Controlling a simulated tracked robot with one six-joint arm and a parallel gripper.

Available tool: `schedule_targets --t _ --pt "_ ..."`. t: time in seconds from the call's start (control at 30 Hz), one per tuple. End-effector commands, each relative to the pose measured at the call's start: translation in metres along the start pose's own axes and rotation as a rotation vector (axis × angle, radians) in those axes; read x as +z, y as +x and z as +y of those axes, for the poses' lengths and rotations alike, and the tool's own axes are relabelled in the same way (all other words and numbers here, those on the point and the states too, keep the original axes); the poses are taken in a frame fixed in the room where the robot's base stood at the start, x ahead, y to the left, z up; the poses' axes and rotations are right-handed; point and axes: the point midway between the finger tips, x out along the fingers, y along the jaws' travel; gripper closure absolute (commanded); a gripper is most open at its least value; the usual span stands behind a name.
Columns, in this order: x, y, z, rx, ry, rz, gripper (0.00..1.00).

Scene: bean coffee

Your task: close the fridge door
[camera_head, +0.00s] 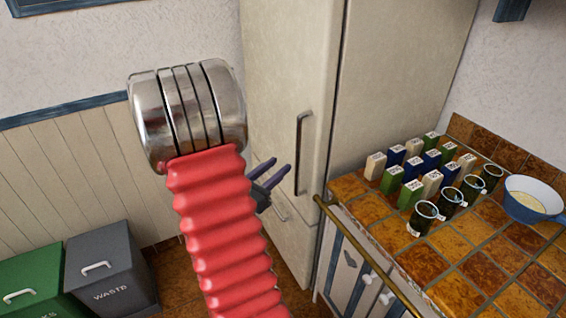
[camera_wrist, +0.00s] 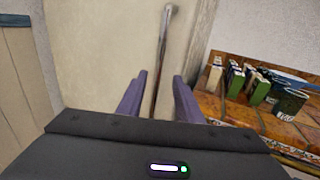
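The cream fridge (camera_head: 285,75) stands at the back centre in the head view. Its door looks flush with the body, though I cannot be sure that it is fully shut. A long vertical metal handle (camera_head: 301,152) is on the door, and it also shows in the wrist view (camera_wrist: 163,55). My gripper (camera_head: 276,173) is just left of the handle's lower part in the head view, partly hidden by my red arm. In the wrist view its two purple fingers (camera_wrist: 158,95) are apart, with the handle's lower end showing between them. I cannot tell whether they touch it.
A tiled counter (camera_head: 425,262) at right holds several small cartons (camera_head: 413,193), dark glass mugs (camera_head: 424,218) and a blue bowl (camera_head: 534,199). A brass rail (camera_head: 372,258) runs along its front. A grey waste bin (camera_head: 110,268) and a green bin (camera_head: 35,283) stand at lower left.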

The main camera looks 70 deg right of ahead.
Motion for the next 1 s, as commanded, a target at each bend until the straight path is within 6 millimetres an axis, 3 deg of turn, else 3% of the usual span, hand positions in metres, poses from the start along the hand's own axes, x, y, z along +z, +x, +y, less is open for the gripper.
schedule_targets --t 0.4,1.0 --pt "-0.001 -0.048 0.001 0.003 0.0 0.001 0.67" --pt "-0.001 -0.055 0.001 0.002 0.0 0.001 0.67"
